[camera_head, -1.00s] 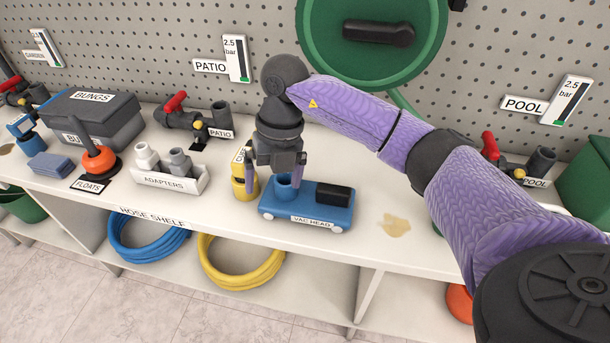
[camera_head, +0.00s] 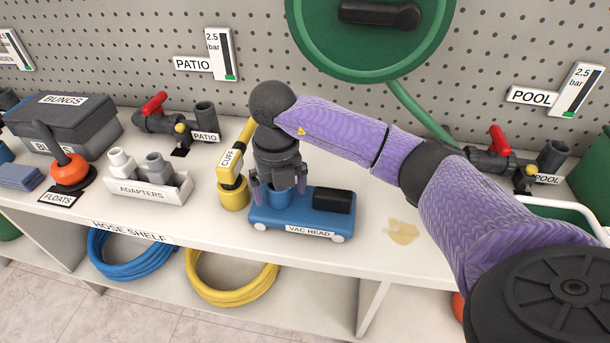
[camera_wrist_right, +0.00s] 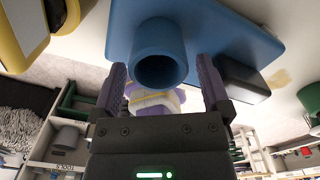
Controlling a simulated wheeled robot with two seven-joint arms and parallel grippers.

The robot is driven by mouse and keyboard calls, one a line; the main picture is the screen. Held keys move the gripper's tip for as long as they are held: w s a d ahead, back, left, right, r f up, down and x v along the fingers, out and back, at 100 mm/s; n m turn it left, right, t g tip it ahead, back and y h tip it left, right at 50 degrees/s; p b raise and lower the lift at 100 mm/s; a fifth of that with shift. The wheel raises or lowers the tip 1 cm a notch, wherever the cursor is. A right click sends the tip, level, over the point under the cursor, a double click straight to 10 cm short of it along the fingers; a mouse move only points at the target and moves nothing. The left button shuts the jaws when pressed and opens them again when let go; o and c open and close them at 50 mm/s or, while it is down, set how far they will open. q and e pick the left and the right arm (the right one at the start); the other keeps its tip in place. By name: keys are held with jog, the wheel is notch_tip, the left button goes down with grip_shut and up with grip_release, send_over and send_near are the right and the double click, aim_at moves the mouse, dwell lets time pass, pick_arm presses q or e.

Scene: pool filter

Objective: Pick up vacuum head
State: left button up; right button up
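The vacuum head (camera_head: 270,221) is a blue block with a black box on top, small white wheels and a "VAC HEAD" label. It sits on the shelf top and has an upright blue round socket. My right gripper (camera_head: 279,190) points down over this socket, with one purple finger on either side. In the right wrist view, the fingers of the right gripper (camera_wrist_right: 161,75) are apart. The open end of the vacuum head's socket (camera_wrist_right: 160,68) lies between them, with a visible gap on both sides. My left gripper is not in view.
The yellow cuff (camera_head: 233,192) stands close to the left of the vacuum head. The adapters tray (camera_head: 150,192), floats (camera_head: 70,172) and patio valve (camera_head: 180,125) are farther left. The shelf top (camera_head: 350,255) right of the vacuum head is clear except for a tan stain (camera_head: 403,232).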

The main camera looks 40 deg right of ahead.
grip_shut()
jog(key=shift+r, duration=0.1)
dwell(0.4)
